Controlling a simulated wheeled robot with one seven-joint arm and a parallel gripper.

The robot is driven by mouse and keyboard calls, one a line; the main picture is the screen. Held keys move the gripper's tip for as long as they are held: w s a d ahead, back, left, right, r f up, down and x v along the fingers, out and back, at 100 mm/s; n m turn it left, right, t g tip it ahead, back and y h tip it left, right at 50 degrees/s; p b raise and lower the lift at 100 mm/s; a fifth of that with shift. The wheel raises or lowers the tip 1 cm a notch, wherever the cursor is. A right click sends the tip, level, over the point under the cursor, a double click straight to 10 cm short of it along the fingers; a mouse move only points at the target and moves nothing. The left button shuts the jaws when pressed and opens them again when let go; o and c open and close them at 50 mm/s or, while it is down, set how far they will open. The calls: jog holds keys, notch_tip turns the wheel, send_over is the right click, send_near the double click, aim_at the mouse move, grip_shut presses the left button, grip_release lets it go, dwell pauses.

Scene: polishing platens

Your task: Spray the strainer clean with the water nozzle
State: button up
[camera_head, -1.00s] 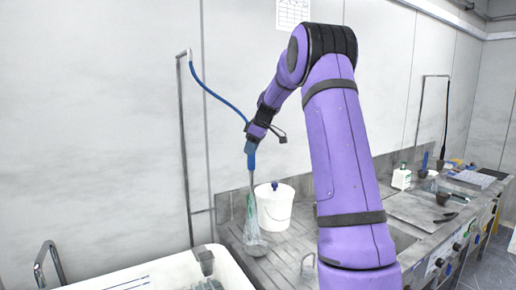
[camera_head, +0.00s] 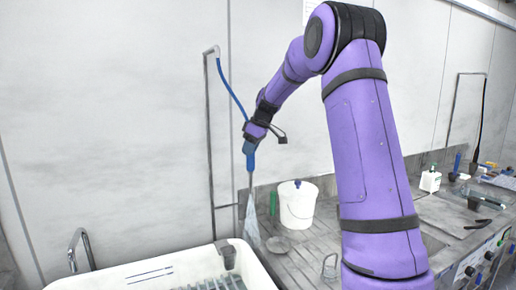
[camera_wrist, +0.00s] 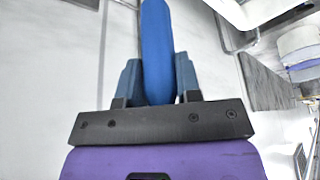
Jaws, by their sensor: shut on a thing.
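My gripper (camera_head: 249,146) is shut on the blue water nozzle (camera_head: 251,160), above the counter and left of the white bucket. The wrist view shows the blue nozzle (camera_wrist: 157,45) between my two fingers (camera_wrist: 158,82). A blue hose (camera_head: 231,88) runs from the nozzle up to a wall pipe. A pale spray (camera_head: 252,222) fans down from the nozzle. The strainer (camera_head: 279,245), a small grey round thing, lies on the counter just right of the spray. The spray falls beside it, toward the white basin's edge.
A white bucket (camera_head: 298,208) and a green bottle (camera_head: 273,204) stand behind the strainer. A wire loop (camera_head: 330,267) stands at the counter's front.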

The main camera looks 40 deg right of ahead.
jog(key=w+a, duration=0.2)
jog(key=a, duration=0.7)
jog(key=shift+a, duration=0.25)
dwell(1.0)
